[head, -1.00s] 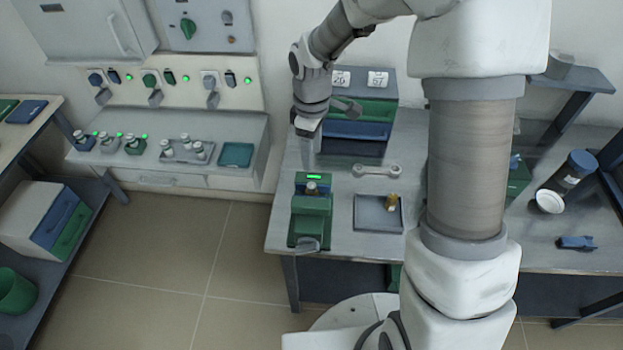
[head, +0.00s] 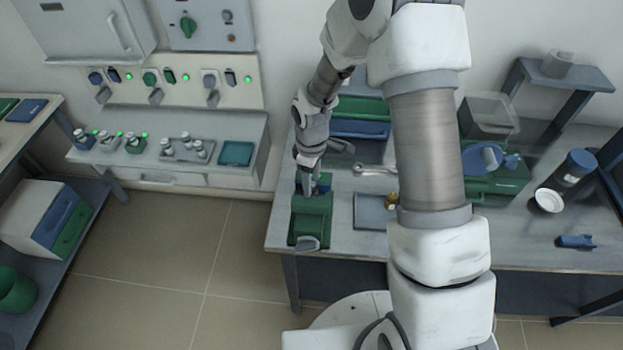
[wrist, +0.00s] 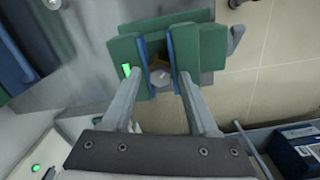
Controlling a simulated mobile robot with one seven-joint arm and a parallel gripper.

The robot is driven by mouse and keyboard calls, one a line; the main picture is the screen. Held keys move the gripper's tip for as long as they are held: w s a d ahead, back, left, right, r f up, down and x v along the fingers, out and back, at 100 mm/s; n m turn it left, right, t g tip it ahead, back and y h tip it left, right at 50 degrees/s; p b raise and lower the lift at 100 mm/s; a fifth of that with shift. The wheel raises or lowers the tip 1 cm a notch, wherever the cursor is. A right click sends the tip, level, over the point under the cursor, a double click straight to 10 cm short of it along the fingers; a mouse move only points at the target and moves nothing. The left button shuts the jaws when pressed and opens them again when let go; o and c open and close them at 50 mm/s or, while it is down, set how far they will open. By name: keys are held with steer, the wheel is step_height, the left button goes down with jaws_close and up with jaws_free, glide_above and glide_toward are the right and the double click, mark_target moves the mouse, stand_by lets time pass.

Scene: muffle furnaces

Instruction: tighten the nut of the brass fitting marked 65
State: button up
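A green clamping block (head: 311,222) stands at the left end of the workbench. In the wrist view the block (wrist: 212,47) shows a green lit display and a small grey hex nut (wrist: 161,78) with a bit of brass beside it. My gripper (head: 312,190) is over the block, pointing down. In the wrist view my gripper's two fingers (wrist: 161,72) stand apart, one on each side of the nut; contact cannot be made out. The head view hides the fitting behind my gripper. No number 65 is readable.
A grey tray (head: 370,212) with a small brass piece (head: 391,199) lies right of the block. A dark jar (head: 575,168) stands at the right.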

jaws_close()
stand_by(0.3)
steer(key=m+b, duration=0.3)
steer(key=shift+f+m, duration=0.15)
steer(key=shift+m, duration=0.15)
steer(key=shift+m+b, duration=1)
steer(key=shift+m, duration=1)
steer(key=shift+r, duration=0.2)
steer(key=shift+o, duration=0.3)
jaws_free()
